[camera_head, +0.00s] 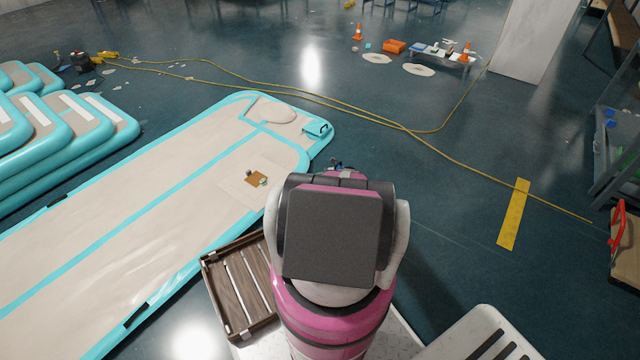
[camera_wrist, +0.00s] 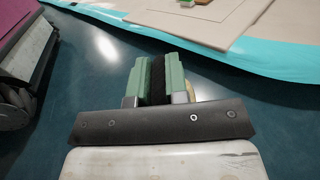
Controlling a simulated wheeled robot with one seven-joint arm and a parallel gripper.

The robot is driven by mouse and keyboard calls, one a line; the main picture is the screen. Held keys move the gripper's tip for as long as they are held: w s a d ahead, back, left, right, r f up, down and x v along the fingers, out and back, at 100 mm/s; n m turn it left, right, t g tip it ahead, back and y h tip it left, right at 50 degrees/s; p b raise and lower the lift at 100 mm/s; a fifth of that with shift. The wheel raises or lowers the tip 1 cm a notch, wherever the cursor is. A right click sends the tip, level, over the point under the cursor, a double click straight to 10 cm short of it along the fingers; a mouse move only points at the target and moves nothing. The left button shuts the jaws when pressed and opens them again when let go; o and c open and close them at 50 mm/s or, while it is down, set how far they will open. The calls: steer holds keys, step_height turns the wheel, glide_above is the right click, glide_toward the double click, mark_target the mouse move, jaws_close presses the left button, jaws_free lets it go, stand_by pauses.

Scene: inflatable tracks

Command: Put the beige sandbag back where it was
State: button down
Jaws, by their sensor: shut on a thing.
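My gripper (camera_wrist: 157,85) shows in the wrist view with its two green fingers shut on a dark, strap-like strip (camera_wrist: 157,76). A small beige piece (camera_wrist: 191,92) peeks out beside the right finger; it looks like part of the beige sandbag, whose rest is hidden behind the fingers and wrist plate. The gripper is over the dark floor, just off the edge of the beige and turquoise inflatable track (camera_wrist: 277,64). In the head view my arm hides most of the gripper and what it holds.
The inflatable track (camera_head: 120,235) carries a pale square panel (camera_head: 233,190) with a brown piece (camera_head: 256,179) and small items. A slatted wooden crate (camera_head: 207,275) stands beside my base. Stacked tracks (camera_head: 70,150) lie left.

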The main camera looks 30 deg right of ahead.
steer(key=shift+w+d+f, duration=0.4)
steer(key=shift+d+f, duration=0.05)
steer(key=shift+d, duration=0.1)
steer(key=shift+w+d+f, duration=0.35)
steer(key=shift+d+f, duration=0.1)
steer(key=shift+d, duration=0.1)
steer(key=shift+f, duration=1.85)
steer(key=c, duration=1.1)
jaws_free()
steer(key=shift+f, duration=0.15)
